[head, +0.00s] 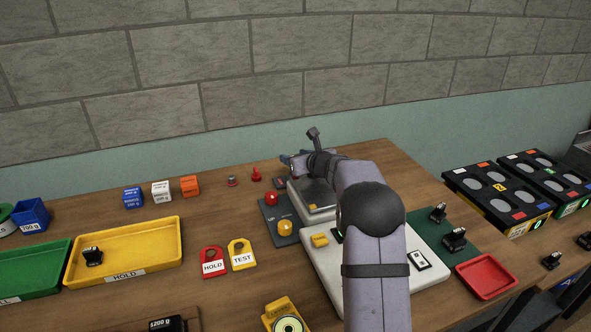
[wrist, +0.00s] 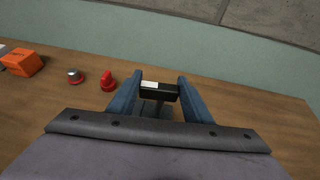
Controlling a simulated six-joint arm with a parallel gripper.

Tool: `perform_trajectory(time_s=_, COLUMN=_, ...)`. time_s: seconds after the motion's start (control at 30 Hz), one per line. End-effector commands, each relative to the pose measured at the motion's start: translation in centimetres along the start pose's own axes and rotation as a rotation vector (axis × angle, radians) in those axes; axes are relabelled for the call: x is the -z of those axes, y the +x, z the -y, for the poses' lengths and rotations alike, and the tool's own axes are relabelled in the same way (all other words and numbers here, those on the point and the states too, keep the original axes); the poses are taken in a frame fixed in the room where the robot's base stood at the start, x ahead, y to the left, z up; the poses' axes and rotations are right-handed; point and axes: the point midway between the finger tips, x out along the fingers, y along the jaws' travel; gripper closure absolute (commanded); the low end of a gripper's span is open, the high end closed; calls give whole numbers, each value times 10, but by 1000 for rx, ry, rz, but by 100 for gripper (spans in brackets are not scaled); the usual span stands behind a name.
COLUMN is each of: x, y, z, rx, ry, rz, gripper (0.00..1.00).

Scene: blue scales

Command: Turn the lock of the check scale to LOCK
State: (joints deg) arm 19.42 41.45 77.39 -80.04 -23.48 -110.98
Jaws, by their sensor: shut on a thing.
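My gripper (wrist: 160,100) has its two blue fingers closed on the sides of a small black block (wrist: 160,92) with a white patch on its top. I cannot tell whether this is the lock of the check scale; no LOCK lettering is readable. In the head view, my gripper (head: 292,160) is at the back of the table, beyond a pale scale with a grey pan (head: 317,203). My arm hides part of this area. A larger white scale body (head: 325,268) is nearer, partly behind my arm, with a yellow tag (head: 320,240) on it. I cannot tell which is the check scale.
A red knob-like piece (wrist: 107,80) and a grey knob (wrist: 75,76) stand left of my gripper. An orange block (wrist: 22,63) is farther left. Yellow (head: 168,230) and red (head: 486,264) trays flank the scales. The wall is close behind.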

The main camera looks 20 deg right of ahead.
Motion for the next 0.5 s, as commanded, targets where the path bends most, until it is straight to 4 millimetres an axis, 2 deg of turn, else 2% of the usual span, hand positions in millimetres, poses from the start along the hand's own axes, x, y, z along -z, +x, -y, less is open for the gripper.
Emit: perform_trajectory(time_s=0.5, x=0, y=1, z=0, rx=107, ry=45, rz=-1, gripper=77)
